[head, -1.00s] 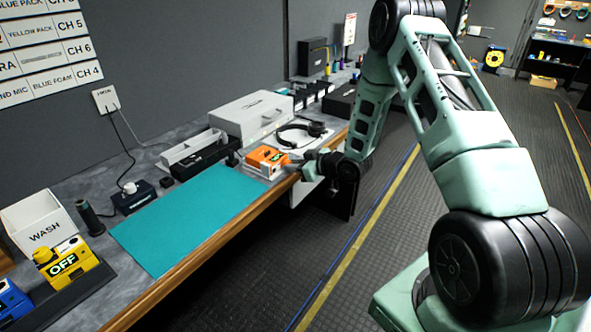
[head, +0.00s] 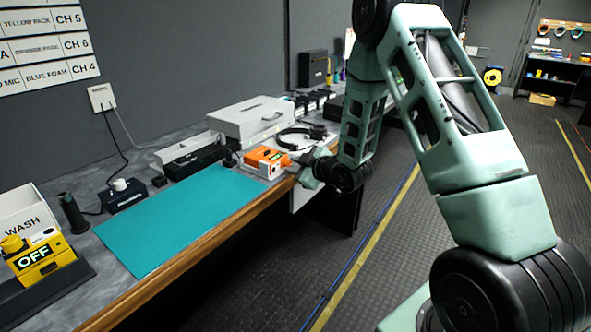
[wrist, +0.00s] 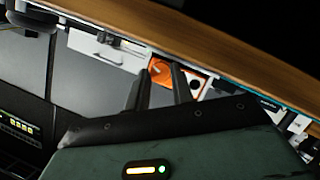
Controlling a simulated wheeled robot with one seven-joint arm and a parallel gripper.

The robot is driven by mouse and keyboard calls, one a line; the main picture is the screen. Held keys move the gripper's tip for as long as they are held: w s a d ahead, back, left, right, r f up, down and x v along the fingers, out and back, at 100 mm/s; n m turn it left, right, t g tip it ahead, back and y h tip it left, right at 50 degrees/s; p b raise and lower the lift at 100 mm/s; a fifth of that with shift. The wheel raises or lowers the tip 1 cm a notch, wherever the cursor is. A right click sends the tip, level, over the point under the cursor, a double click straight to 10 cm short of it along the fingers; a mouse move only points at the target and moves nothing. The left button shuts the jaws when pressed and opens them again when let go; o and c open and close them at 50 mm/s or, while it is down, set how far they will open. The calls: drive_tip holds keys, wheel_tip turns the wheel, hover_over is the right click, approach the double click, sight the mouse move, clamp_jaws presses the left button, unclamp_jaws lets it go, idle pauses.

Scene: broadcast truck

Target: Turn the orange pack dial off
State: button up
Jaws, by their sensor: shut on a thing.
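The orange pack (head: 262,159) sits on the bench just beyond the teal mat, with a white patch on its near side. Its orange dial faces my gripper (head: 296,165), which reaches in from the right at the bench edge. In the wrist view the dial (wrist: 159,71) shows between the fingertips of my gripper (wrist: 161,74), with part of the pack (wrist: 195,82) to the right. My gripper is shut on the dial. The dial's setting cannot be read.
The teal mat (head: 180,218) lies in front of the pack. A yellow pack (head: 38,258) reading OFF and a white WASH box (head: 25,212) stand at the left. Headphones (head: 300,134) and a grey case (head: 250,117) are behind the pack. The floor at right is open.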

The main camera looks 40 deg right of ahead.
drive_tip(key=o, duration=1)
drive_tip(key=shift+p, duration=0.3)
drive_tip(key=m+p, duration=0.1)
drive_tip(key=p, duration=0.3)
drive_tip(key=shift+r+m+y, duration=0.3)
drive_tip(key=shift+r+y, duration=0.05)
drive_tip(key=shift+y, duration=0.05)
drive_tip(key=m+y+p, duration=0.1)
drive_tip(key=p, duration=0.2)
drive_tip(key=m+g+y+p, duration=0.1)
drive_tip(key=m+p, duration=0.1)
drive_tip(key=p, duration=0.2)
drive_tip(key=shift+w+d, duration=0.1)
drive_tip(key=shift+d, duration=0.2)
drive_tip(key=b+v, duration=0.3)
drive_tip(key=v, duration=1.4)
drive_tip(key=shift+d+m, duration=0.25)
drive_tip(key=shift+m, duration=0.05)
